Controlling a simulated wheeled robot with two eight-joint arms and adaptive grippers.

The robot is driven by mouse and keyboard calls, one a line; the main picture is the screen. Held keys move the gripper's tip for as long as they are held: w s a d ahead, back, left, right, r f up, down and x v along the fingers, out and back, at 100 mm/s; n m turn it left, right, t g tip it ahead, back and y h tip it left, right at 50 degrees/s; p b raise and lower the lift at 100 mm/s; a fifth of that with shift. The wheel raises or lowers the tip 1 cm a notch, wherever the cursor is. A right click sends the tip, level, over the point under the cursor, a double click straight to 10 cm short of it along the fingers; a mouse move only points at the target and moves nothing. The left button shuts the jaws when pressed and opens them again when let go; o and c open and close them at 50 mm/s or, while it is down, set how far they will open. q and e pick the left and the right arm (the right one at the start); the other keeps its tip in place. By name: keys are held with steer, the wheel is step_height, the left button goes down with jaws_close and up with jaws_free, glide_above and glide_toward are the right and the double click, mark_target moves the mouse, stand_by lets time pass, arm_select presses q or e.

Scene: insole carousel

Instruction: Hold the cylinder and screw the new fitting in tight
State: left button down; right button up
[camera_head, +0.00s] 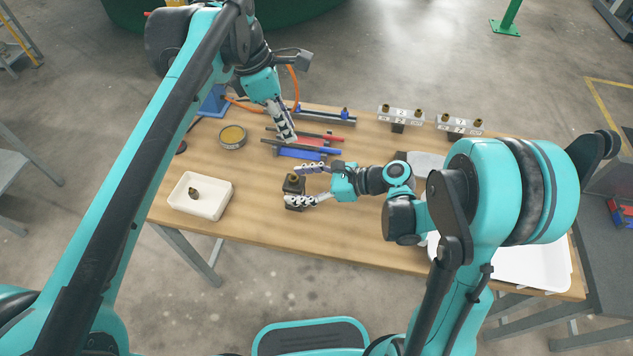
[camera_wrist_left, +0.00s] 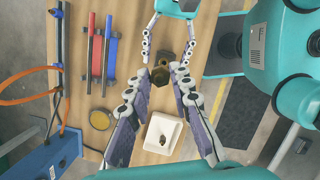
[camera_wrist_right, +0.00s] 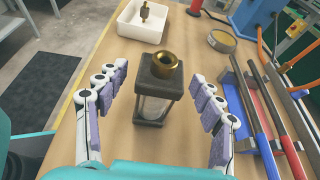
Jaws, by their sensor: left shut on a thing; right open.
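The cylinder (camera_head: 293,188), a clear body with dark square end blocks, stands upright on the table; a brass ring with a hole (camera_wrist_right: 166,64) tops it. My right gripper (camera_head: 300,184) is open, one finger on each side of the cylinder, with gaps in the right wrist view (camera_wrist_right: 160,100). My left gripper (camera_head: 290,137) is raised behind the cylinder in the head view. In the left wrist view its fingertips (camera_wrist_left: 160,78) are around a small brass piece (camera_wrist_left: 161,73), apparently the new fitting; it overlaps the cylinder there, so the contact is hard to see.
A white tray (camera_head: 184,204) holds another brass fitting (camera_head: 193,193). A round tin (camera_head: 232,136) and red and blue tools (camera_head: 318,139) lie behind the cylinder. Two racks (camera_head: 400,114) (camera_head: 459,125) with brass fittings stand at the back.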

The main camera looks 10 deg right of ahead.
steer(key=shift+x, duration=0.75)
jaws_close()
arm_select(q)
steer(key=shift+a+f, duration=0.1)
steer(key=shift+f, duration=2.55)
steer(key=shift+m, duration=0.3)
